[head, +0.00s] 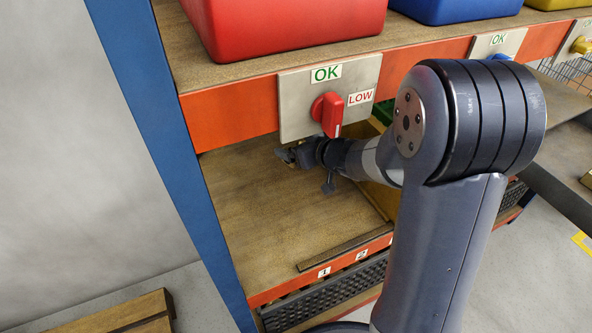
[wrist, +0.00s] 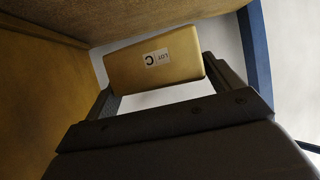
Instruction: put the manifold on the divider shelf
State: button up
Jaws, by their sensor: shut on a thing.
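A brass-coloured block with a LOT C label (wrist: 155,62), which I take to be the manifold, sits between the two fingers of my gripper (wrist: 160,84) in the wrist view. The fingers are shut on its two ends. In the head view my gripper (head: 287,156) is inside the rack bay, below the upper beam and above the wooden lower shelf (head: 250,215). This shelf has strips on it and number labels on its front edge; I take it to be the divider shelf. The block is not clearly seen in the head view, where the sign plate and beam cover that area.
An orange beam (head: 230,114) with a sign plate (head: 296,98) and red knob (head: 328,112) hangs close above my wrist. A blue upright (head: 170,120) bounds the bay at left. A dark strip (head: 345,250) lies near the shelf's front. The shelf's left and middle look clear.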

jog(key=shift+f+b, duration=1.5)
jog(key=shift+f, duration=1.25)
jog(key=shift+f, duration=0.15)
jog(key=o, duration=1.5)
jog(key=shift+f, duration=0.1)
